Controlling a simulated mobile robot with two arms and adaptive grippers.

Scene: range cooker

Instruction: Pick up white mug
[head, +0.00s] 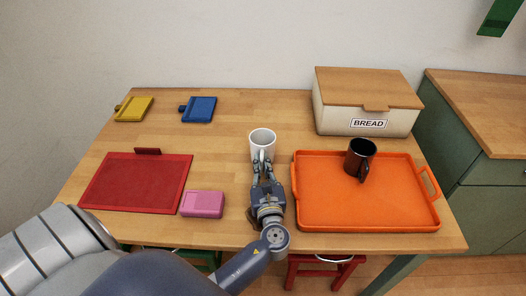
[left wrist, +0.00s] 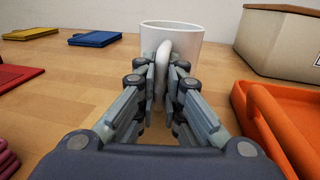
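The white mug (head: 263,138) stands upright on the wooden table, left of the orange tray. Its handle points toward my left gripper (head: 263,170). In the left wrist view the mug (left wrist: 184,38) is straight ahead, and its handle lies between the two fingers of the left gripper (left wrist: 166,85). The fingers are apart, one on each side of the handle, with a narrow gap; I cannot tell whether they touch it. My right gripper is not in view.
An orange tray (head: 313,222) holding a black mug (head: 358,160) is at right, before a bread box (head: 363,118). A pink block (head: 202,204), red board (head: 135,184), yellow board (head: 134,109) and blue board (head: 199,109) lie left. Table between blue board and mug is clear.

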